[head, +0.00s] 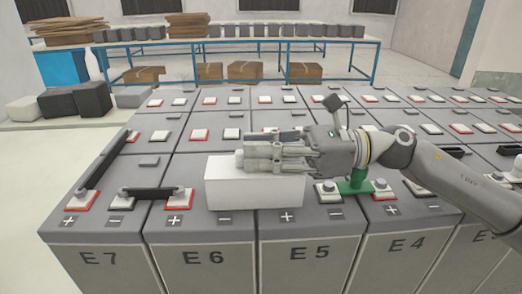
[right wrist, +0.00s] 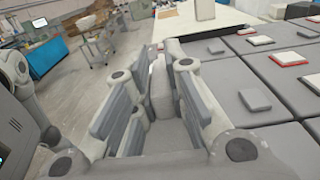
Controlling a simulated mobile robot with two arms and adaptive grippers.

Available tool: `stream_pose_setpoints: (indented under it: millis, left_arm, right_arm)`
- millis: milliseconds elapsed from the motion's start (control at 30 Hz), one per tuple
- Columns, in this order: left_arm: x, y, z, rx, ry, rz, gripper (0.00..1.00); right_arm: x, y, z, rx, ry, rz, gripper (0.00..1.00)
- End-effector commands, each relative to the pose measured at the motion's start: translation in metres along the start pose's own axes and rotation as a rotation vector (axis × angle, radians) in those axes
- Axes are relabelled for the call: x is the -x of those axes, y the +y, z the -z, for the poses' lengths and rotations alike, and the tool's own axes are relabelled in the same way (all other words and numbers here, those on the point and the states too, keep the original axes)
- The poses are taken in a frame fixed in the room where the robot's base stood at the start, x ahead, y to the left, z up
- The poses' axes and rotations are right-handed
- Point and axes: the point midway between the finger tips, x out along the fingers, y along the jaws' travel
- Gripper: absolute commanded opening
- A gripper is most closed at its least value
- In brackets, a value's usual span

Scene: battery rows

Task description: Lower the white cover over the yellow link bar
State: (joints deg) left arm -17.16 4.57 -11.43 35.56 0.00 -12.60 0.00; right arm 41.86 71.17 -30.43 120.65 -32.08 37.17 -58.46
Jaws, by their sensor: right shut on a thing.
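The white cover (head: 254,192) is a plain white box across the front edges of blocks E6 and E5, behind the printed minus of E6 and plus of E5. My right gripper (head: 250,155) reaches in from the right and is shut on the cover at its top. In the right wrist view its fingers (right wrist: 155,95) show with a pale piece between them. No yellow link bar shows; the terminals behind the cover are hidden. I cannot tell whether the cover rests on the blocks or hangs just above them. My left gripper is not in view.
A green link (head: 355,184) joins terminals of E5 and E4, right beside the cover. A black link bar (head: 152,193) joins E7 and E6 on the left. Another black bar (head: 105,160) runs back along E7. Rows of grey blocks with square terminals stretch behind.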

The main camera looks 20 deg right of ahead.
Motion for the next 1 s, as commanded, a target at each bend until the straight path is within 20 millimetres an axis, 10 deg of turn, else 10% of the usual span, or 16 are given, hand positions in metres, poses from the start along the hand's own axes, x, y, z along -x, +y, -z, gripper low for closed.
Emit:
stream_pose_setpoints:
  millis: [267,667,1000]
  left_arm:
    - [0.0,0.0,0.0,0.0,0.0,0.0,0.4]
    - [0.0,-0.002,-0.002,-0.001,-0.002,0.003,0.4]
    - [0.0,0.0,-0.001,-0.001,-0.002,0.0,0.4]
  right_arm:
    - [0.0,0.0,0.0,0.0,0.0,0.0,0.38]
    - [0.0,0.0,-0.004,0.001,0.0,0.0,0.39]
    - [0.001,0.0,-0.054,0.007,-0.003,0.001,0.39]
